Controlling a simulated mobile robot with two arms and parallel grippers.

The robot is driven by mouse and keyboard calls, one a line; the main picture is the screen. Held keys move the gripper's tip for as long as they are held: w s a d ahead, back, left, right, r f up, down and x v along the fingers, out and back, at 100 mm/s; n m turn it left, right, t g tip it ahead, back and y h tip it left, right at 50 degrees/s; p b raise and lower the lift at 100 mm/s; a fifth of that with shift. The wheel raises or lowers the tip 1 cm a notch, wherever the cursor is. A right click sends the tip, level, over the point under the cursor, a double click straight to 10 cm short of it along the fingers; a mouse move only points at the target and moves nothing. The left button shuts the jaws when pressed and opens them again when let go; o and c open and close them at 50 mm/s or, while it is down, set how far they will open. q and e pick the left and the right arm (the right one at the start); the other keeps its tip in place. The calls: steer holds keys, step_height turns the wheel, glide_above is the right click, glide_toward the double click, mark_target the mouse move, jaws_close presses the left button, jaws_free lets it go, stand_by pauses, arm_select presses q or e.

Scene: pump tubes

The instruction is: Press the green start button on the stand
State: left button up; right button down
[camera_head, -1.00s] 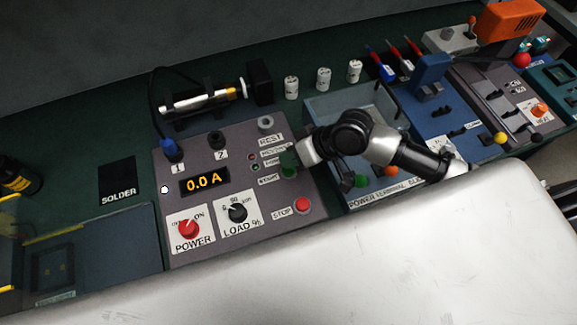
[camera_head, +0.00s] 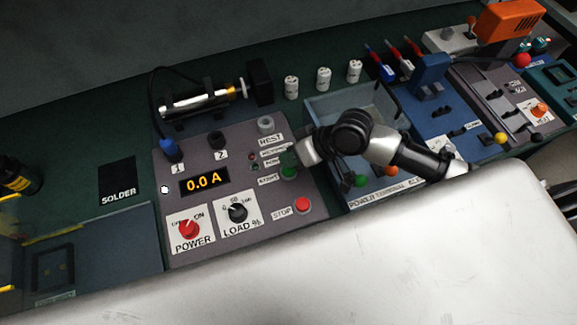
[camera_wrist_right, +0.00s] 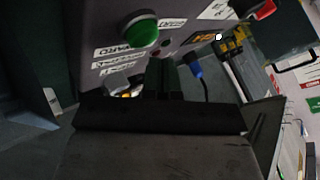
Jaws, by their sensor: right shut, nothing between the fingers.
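The green start button (camera_head: 289,172) is on the grey sloped stand (camera_head: 250,180), right of its START label and above the red STOP button (camera_head: 302,205). My right gripper (camera_head: 291,157) is shut and empty, with its dark fingertips just above the button in the head view. The right wrist view shows the round green button (camera_wrist_right: 138,29) large, a little above and left of my dark fingers (camera_wrist_right: 162,78) in the picture. I see no clear contact between fingers and button. The stand's display reads 0.0 A. My left gripper is not in view.
The POWER knob (camera_head: 188,229) and LOAD knob (camera_head: 237,212) sit left on the stand. A blue plug (camera_head: 170,149) with a cable is in socket 1. A grey bin (camera_head: 325,105) and a terminal block with coloured knobs lie under and beside my right arm.

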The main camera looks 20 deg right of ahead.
steer(key=shift+f, duration=0.15)
steer(key=shift+f, duration=0.25)
steer(key=shift+f+b, duration=0.3)
steer(key=shift+f, duration=0.35)
stand_by(0.9)
steer(key=shift+r, duration=0.1)
steer(key=shift+r+p, duration=1)
steer(key=shift+p, duration=0.2)
step_height(320, 180, up, 5)
steer(key=p, duration=0.5)
